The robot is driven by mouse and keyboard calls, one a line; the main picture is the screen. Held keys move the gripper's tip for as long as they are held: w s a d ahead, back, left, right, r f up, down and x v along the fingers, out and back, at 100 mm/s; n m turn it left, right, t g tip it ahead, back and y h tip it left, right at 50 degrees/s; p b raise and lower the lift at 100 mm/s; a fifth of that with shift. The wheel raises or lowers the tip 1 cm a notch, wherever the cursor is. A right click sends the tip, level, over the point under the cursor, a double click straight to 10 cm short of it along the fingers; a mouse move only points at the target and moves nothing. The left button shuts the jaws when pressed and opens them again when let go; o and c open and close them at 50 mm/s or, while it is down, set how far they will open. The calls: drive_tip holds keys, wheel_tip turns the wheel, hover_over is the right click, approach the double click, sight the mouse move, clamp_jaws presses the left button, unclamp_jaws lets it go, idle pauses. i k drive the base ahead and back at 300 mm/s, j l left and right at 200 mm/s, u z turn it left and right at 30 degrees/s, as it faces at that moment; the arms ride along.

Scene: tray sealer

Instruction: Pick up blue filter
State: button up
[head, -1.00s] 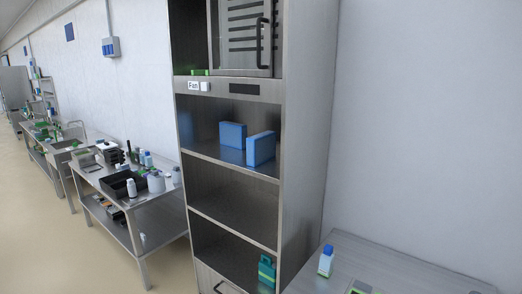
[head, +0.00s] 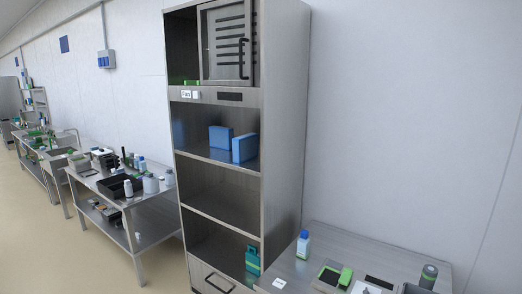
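Two blue filters stand upright on the upper open shelf of a tall metal cabinet (head: 283,140) in the head view. One blue filter (head: 219,139) is farther back on the shelf, and the other blue filter (head: 244,148) is nearer the right side and the front. They stand close together. A third blue shape (head: 179,133) shows dimly at the shelf's left side; I cannot tell whether it is a filter or a reflection. My gripper is not in view.
A metal table (head: 322,240) with a blue-capped bottle (head: 303,245) and several items stands right of the cabinet. A teal item (head: 252,261) sits on the lower shelf. Cluttered benches (head: 108,183) line the left wall. The floor (head: 45,250) at left is clear.

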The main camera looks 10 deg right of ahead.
sight(246, 147)
drive_tip(key=z, duration=0.45)
drive_tip(key=j+z, duration=0.15)
drive_tip(key=z, duration=0.3)
drive_tip(key=i+j+z, duration=0.1)
drive_tip(key=z, duration=0.85)
drive_tip(key=j, duration=1.55)
drive_tip(key=j+z, duration=0.1)
drive_tip(key=j, duration=1.45)
